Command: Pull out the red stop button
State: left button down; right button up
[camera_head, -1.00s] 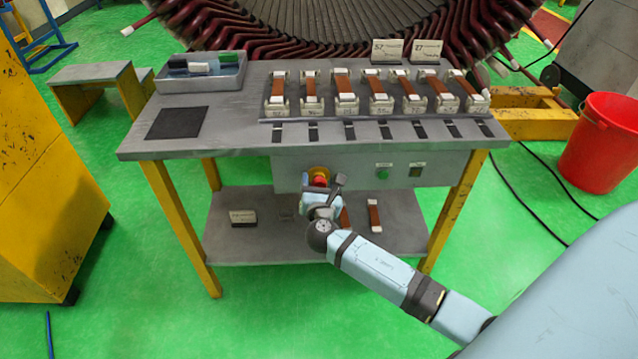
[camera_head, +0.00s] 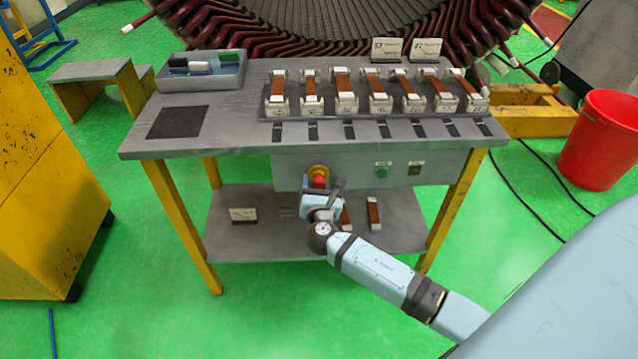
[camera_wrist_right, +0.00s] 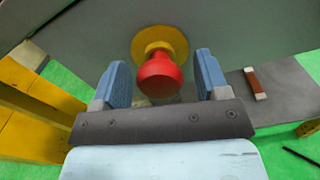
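The red stop button (camera_head: 319,181) sits on a yellow round base (camera_head: 318,171) on the front panel of the workbench. My right gripper (camera_head: 319,188) is right in front of it, reaching up from below right. In the right wrist view the red button (camera_wrist_right: 160,75) shows between the two blue fingers of the right gripper (camera_wrist_right: 159,82). The fingers are apart, with a visible gap on each side of the button, so the gripper is open. The yellow base (camera_wrist_right: 160,42) lies just beyond the fingertips. My left gripper is not in view.
The grey panel also carries a green button (camera_head: 381,171) and a small dark switch (camera_head: 415,169). The lower shelf (camera_head: 270,240) holds a few small parts. A red bucket (camera_head: 600,140) stands on the right. The green floor in front is clear.

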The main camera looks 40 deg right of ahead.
jog(key=v, duration=1.3)
jog(key=shift+s+p, duration=0.4)
jog(key=shift+p, duration=0.05)
jog(key=shift+a, duration=0.2)
